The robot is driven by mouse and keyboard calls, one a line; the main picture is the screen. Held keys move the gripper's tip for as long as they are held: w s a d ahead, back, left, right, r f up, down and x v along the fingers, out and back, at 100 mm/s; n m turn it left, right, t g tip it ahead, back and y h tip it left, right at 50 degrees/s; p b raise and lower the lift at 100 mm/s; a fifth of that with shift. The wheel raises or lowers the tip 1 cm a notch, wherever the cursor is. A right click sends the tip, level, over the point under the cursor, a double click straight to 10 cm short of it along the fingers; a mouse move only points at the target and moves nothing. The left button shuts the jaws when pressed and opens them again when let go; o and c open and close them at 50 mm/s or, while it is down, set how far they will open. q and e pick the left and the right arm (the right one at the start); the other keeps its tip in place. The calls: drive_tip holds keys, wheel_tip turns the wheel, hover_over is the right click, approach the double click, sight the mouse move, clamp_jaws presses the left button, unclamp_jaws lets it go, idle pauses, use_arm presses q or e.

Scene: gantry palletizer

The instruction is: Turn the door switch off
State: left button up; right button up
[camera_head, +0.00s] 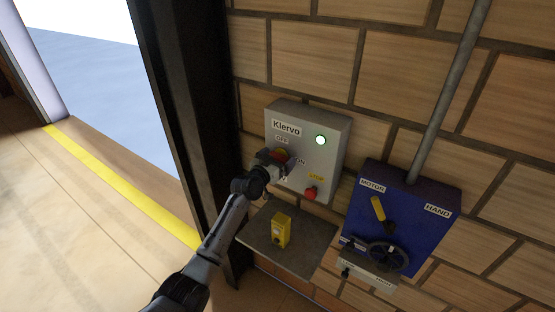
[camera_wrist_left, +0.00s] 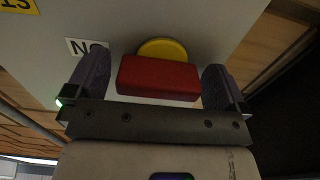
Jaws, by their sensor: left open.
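The door switch is on a grey box (camera_head: 334,131) labelled Klervo on the brick wall, with OFF and ON labels. Its red handle (camera_wrist_left: 158,78) sits on a yellow disc (camera_wrist_left: 163,48). My left gripper (camera_head: 274,160) is at the switch and hides most of the handle in the head view. In the left wrist view its open fingers (camera_wrist_left: 155,85) stand at either end of the red handle, with small gaps. The ON label lies beside one finger. Whether the fingers touch the handle, I cannot tell. My right gripper is not in view.
A green-white lamp (camera_head: 320,140) is lit on the box; a red stop button (camera_head: 310,194) is below. A yellow device (camera_head: 281,230) stands on a grey shelf (camera_head: 308,262). A blue motor box (camera_head: 407,215) with a handwheel (camera_head: 388,257) is at right. The doorway is at left.

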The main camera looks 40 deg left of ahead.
use_arm(q)
drive_tip(key=c, duration=0.9)
drive_tip(key=shift+n, duration=0.3)
drive_tip(key=n+p, duration=0.1)
drive_tip(key=n, duration=0.2)
drive_tip(key=n+p, duration=0.1)
drive_tip(key=n, duration=0.4)
drive_tip(key=shift+r+n, duration=0.1)
drive_tip(key=shift+n, duration=0.2)
drive_tip(key=n+p, duration=0.1)
drive_tip(key=n, duration=0.3)
drive_tip(key=n+p, duration=0.1)
drive_tip(key=n, duration=0.3)
drive_tip(key=shift+a, duration=0.1)
drive_tip(key=shift+n, duration=0.5)
